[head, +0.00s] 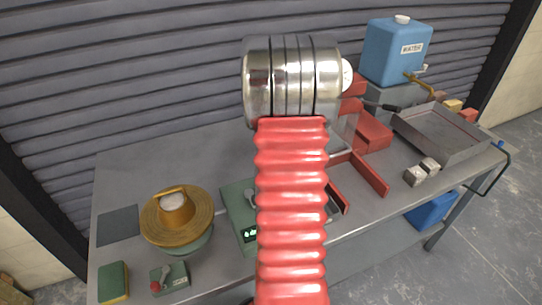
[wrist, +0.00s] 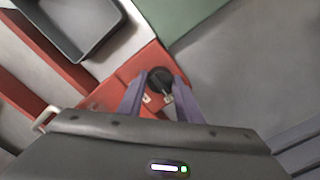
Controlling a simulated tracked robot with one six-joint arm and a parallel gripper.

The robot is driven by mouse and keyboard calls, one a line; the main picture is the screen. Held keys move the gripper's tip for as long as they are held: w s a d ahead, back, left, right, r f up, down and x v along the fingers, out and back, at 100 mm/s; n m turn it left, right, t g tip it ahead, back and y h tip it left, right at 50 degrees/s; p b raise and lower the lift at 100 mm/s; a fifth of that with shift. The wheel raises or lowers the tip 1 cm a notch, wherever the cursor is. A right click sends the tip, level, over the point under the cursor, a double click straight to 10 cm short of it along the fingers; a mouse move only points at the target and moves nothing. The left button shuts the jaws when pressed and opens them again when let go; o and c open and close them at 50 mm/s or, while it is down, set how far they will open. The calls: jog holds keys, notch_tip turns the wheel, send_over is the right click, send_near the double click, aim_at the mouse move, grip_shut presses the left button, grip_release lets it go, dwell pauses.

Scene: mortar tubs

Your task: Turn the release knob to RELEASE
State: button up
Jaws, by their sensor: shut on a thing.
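The release knob (wrist: 160,76) is a round black knob on a red base (wrist: 122,78) in the wrist view. My gripper (wrist: 159,88) has its two grey-purple fingers on either side of the knob and is shut on it. Small pale labels sit on the red base just below the knob; their lettering is too small to read, so I cannot tell which mark the knob points to. In the head view my arm hides the knob and the gripper.
A ribbed shutter stands behind.

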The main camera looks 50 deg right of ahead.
jog(key=shift+w+d, duration=0.1)
jog(key=shift+w, duration=0.1)
jog(key=m, duration=0.8)
jog(key=shift+m, duration=0.4)
jog(key=m, duration=0.4)
jog(key=shift+m, duration=2.5)
jog(key=o, duration=1)
jog(key=shift+o, duration=0.2)
